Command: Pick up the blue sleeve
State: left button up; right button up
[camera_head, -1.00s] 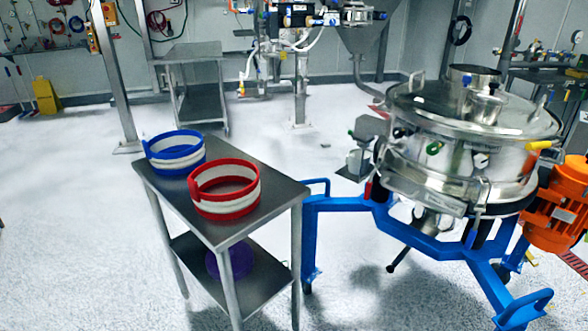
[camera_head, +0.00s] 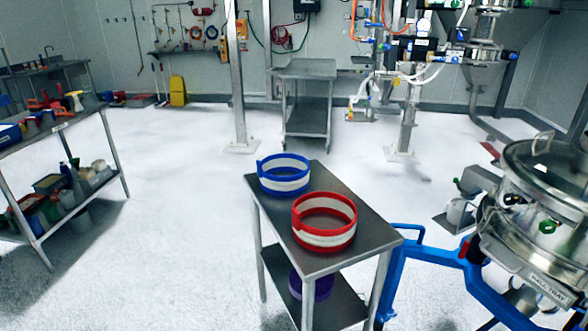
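The blue sleeve (camera_head: 284,174) is a ring with blue rims and a white band. It stands on the far left part of the small steel table (camera_head: 365,213). The red sleeve (camera_head: 324,222), of the same shape with red rims, stands in front of it and to the right on the same top. The two sleeves are close together, and the red one hides a little of the blue one's near right side. Neither of my grippers shows in the head view.
A purple ring (camera_head: 311,286) lies on the table's lower shelf. The steel sifter (camera_head: 545,215) on its blue frame (camera_head: 430,266) stands close on the right. A loaded shelf bench (camera_head: 50,132) is at the left. The floor between bench and table is clear.

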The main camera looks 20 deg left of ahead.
aim_at(289, 186)
jog(key=i+l+u, duration=0.55)
jog(key=l+u, duration=0.3)
jog(key=l, duration=0.15)
jog(key=i+l+u, duration=0.25)
jog(key=l, duration=0.2)
jog(key=k, duration=0.1)
